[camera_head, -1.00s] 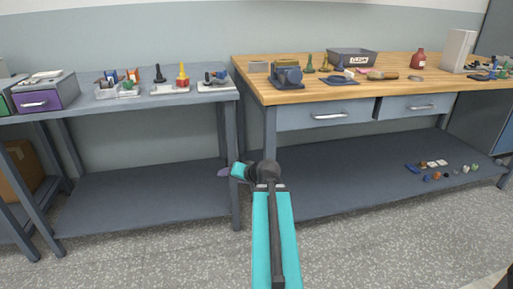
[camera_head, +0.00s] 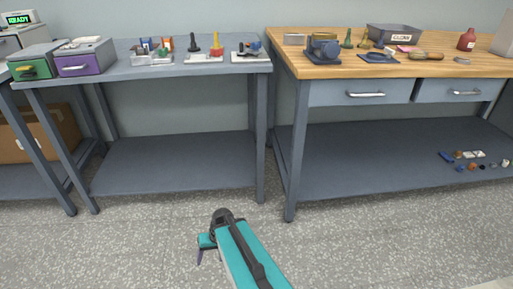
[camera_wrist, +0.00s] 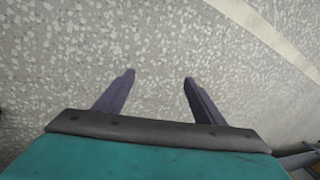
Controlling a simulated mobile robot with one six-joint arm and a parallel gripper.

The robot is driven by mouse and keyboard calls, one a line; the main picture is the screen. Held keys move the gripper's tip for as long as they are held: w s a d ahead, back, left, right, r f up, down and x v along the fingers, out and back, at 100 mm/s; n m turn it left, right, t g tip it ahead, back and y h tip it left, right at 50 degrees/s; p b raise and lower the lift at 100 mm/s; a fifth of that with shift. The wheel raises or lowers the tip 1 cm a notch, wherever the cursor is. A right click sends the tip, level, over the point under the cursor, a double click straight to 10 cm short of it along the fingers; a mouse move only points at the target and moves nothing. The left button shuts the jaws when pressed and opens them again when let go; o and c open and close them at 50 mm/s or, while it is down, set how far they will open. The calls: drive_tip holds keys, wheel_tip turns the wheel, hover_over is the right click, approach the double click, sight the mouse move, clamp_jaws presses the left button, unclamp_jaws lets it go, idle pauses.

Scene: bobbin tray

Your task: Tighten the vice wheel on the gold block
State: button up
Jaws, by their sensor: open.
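The blue vice (camera_head: 322,47) stands at the left front corner of the wooden bench top. It is small in the head view, and I cannot make out its wheel or a gold block in it. My gripper shows in the wrist view (camera_wrist: 158,80) with its two dark purple fingers apart and nothing between them, above the speckled floor. In the head view my arm reaches up from the bottom edge, low in front of the benches and well away from the vice.
A grey bench (camera_head: 110,70) on the left holds drawer boxes, a purple one (camera_head: 83,62) among them, and several small fixtures. A dark bin (camera_head: 394,35) and a red bottle (camera_head: 466,40) stand on the wooden bench (camera_head: 480,69). Open floor lies in front.

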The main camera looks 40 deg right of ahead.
drive_tip(key=s+a+f+n+g+h, duration=0.1)
drive_tip(key=s+a+f+g, duration=0.1)
drive_tip(key=s+a+f, duration=0.2)
drive_tip(key=s+a+f+n+g, duration=0.2)
drive_tip(key=s+f, duration=0.3)
drive_tip(key=s, duration=0.5)
drive_tip(key=s+a+f+n+g+h, duration=0.1)
drive_tip(key=s+a+f+g, duration=0.1)
drive_tip(key=s+a+f, duration=0.2)
drive_tip(key=s+a, duration=0.1)
drive_tip(key=s, duration=0.2)
drive_tip(key=shift+s+a+f+n+g+h, duration=0.3)
drive_tip(key=shift+a+f, duration=0.05)
